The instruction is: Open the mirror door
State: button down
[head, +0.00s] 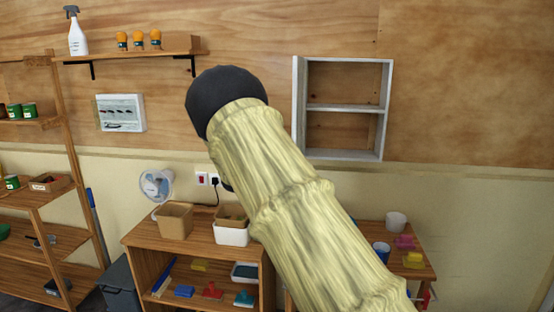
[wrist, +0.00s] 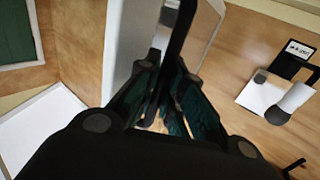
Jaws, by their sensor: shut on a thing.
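A white-framed panel with a shiny face, which looks like the mirror door (wrist: 135,40), stands close ahead in the wrist view. My gripper (wrist: 163,82) is shut on a dark bar, which appears to be the door's handle (wrist: 182,25). The dark fingers seem mirrored in the shiny face beside them. In the head view a white wall cabinet (head: 387,110) shows two open compartments with wooden backs. No mirror face is clear there, and I cannot tell how far the door stands from the cabinet. My arm hides the gripper in the head view.
A wooden shelf (head: 130,55) with a spray bottle (head: 77,32) hangs at upper left. A low wooden bench (head: 190,243) holds brown containers beneath the wall. A fan (head: 156,184) stands behind them. The wall right of the cabinet is bare.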

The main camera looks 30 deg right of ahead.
jog(key=shift+w+a+f, duration=0.1)
jog(key=shift+a+f, duration=0.05)
jog(key=shift+a, duration=0.05)
dwell(0.3)
jog(key=c, duration=1.5)
grip_release()
jog(key=shift+a, duration=0.15)
jog(key=shift+r, duration=0.2)
jog(key=v, duration=1.1)
jog(key=shift+a, duration=0.4)
jog(key=shift+f, duration=0.1)
